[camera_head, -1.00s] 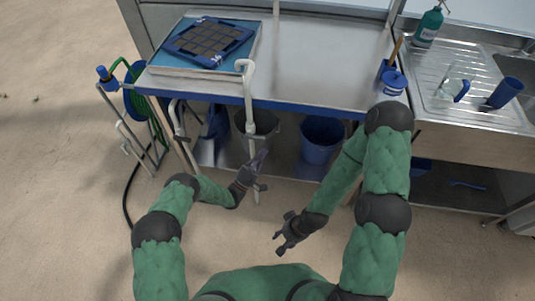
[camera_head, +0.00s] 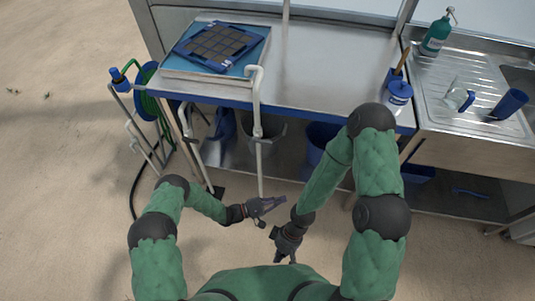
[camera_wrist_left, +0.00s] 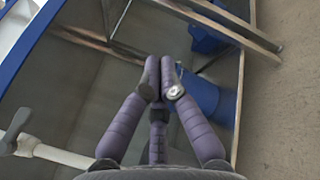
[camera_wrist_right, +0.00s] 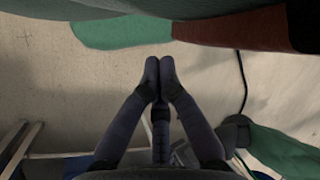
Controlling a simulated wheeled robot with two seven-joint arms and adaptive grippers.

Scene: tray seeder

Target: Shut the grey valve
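A white standing pipe (camera_head: 258,105) with a hooked top rises in front of the bench. A small dark grey fitting (camera_head: 258,138), apparently the valve, sits partway down it. The left wrist view shows a dark grey lever (camera_wrist_left: 16,128) on a white pipe (camera_wrist_left: 58,154) at the left edge. How far the valve is turned is too small to tell. My left gripper (camera_head: 281,201) is empty, its fingertips together, below and right of the fitting, apart from it. My right gripper (camera_head: 286,256) is also empty with its fingertips together, lower, in front of my body.
A second pale pipe (camera_head: 192,150) stands to the left, beside a green hose reel (camera_head: 150,95). Buckets stand underneath. A sink (camera_head: 475,90) is at right.

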